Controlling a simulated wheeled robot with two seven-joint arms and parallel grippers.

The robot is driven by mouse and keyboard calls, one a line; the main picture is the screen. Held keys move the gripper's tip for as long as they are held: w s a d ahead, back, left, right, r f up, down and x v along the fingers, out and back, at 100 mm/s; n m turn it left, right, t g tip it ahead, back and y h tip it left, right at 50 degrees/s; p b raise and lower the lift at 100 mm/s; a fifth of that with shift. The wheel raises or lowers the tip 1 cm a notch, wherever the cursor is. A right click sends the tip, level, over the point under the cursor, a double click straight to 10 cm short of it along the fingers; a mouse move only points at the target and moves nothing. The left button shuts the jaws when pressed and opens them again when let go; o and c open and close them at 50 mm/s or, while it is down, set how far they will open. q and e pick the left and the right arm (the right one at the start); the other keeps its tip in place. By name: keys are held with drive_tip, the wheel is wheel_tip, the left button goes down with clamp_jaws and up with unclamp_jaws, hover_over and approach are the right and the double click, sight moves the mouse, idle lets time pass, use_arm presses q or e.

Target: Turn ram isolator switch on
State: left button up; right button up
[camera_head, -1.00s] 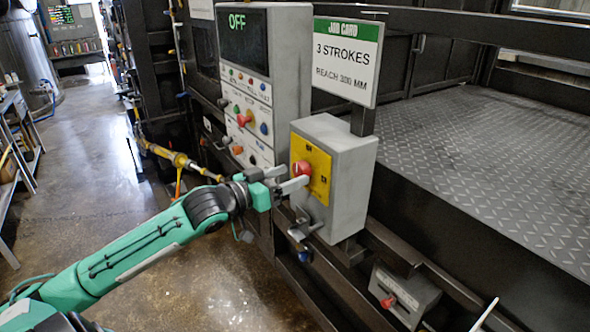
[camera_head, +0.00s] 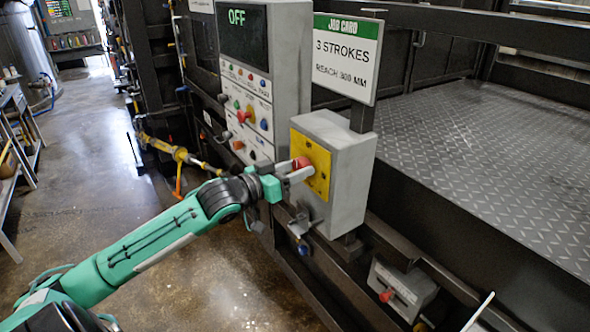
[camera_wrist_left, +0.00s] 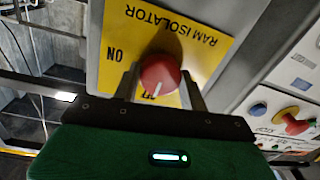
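The ram isolator switch is a red round knob (camera_wrist_left: 160,74) on a yellow plate (camera_wrist_left: 118,75) marked RAM ISOLATOR and ON. The wrist view shows the plate upside down. The knob's white mark points down in that view, and the ON label is at its left; another label is partly hidden below the knob. In the head view the yellow plate (camera_head: 318,172) is on a grey box (camera_head: 350,180). My left gripper (camera_head: 296,171) reaches the knob, one finger on each side. The fingers look open around it, with little gap; contact is unclear. My right gripper is not visible.
A control panel (camera_head: 285,75) with buttons and a display reading OFF stands left of the box. A job card sign (camera_head: 345,60) is above it. A latch-like bracket (camera_head: 302,220) sticks out below. A small grey box (camera_head: 402,290) sits lower right.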

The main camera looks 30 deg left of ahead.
use_arm(q)
drive_tip(key=shift+m, duration=0.4)
drive_tip(key=m+b, duration=0.1)
drive_tip(key=m, duration=0.3)
drive_tip(key=shift+f+b, duration=0.1)
drive_tip(key=shift+b, duration=0.25)
drive_tip(key=m+b, duration=0.1)
drive_tip(key=m, duration=0.4)
drive_tip(key=shift+m+h+b, duration=0.3)
drive_tip(key=shift+b, duration=0.1)
drive_tip(key=m+b, duration=0.1)
drive_tip(key=m, duration=0.3)
drive_tip(key=shift+m+h+b, duration=0.3)
drive_tip(key=shift+m+b, duration=0.5)
drive_tip(key=shift+m, duration=1.2)
drive_tip(key=o, duration=1)
